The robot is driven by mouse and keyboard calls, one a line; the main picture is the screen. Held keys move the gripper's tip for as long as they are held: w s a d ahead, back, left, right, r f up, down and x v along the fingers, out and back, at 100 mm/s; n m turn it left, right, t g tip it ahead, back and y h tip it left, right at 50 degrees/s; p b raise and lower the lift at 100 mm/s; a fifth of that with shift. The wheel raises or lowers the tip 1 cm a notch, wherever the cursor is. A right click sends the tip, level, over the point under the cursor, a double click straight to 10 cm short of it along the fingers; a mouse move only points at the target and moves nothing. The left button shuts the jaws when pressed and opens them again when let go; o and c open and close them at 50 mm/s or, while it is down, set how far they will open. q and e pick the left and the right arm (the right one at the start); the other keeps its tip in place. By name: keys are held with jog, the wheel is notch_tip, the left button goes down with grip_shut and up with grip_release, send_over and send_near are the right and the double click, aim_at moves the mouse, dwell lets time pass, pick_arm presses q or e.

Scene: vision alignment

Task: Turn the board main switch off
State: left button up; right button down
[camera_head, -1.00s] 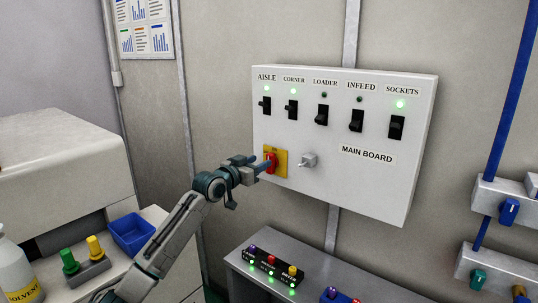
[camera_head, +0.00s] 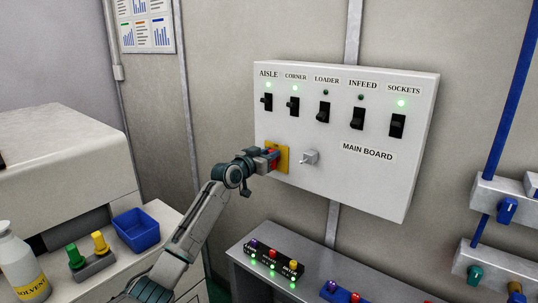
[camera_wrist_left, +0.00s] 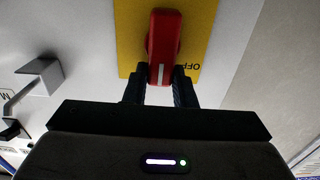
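The main board (camera_head: 340,185) is a white panel on the wall with a red rotary handle (camera_head: 274,158) on a yellow plate (camera_head: 284,157) at its lower left. My left gripper (camera_head: 268,158) is at this handle. In the left wrist view the handle (camera_wrist_left: 163,45) has a white line along it, and upside-down "OFF" lettering shows to its right on the yellow plate (camera_wrist_left: 205,40). The two fingers (camera_wrist_left: 160,88) lie close against both sides of the handle's near end. My right gripper is not in view.
Several black breaker switches (camera_head: 323,112) run along the top of the board. Lamps over AISLE, CORNER and SOCKETS glow green; LOADER and INFEED are dark. A grey lever (camera_head: 310,157) sits right of the handle. A bench with a button box (camera_head: 273,262) stands below.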

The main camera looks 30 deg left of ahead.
pick_arm(q)
jog(key=shift+a+n, duration=0.1)
jog(key=shift+n, duration=0.2)
jog(key=n, duration=0.2)
jog(key=shift+a+n, duration=0.3)
jog(key=shift+a, duration=0.05)
jog(key=shift+w+a+f+n+p, duration=0.1)
jog(key=shift+a+f+n+p, duration=0.5)
jog(key=shift+n, duration=1.85)
jog(key=shift+s+a+f+n+p, duration=0.1)
jog(key=shift+f+n+p, duration=0.15)
jog(key=shift+n+p, duration=1.5)
jog(key=shift+w+a+f+n+p, duration=0.1)
jog(key=shift+a+f+n+p, duration=0.25)
jog(key=shift+n, duration=2.75)
jog(key=shift+d+f, duration=0.1)
jog(key=shift+f, duration=0.05)
jog(key=o, duration=1)
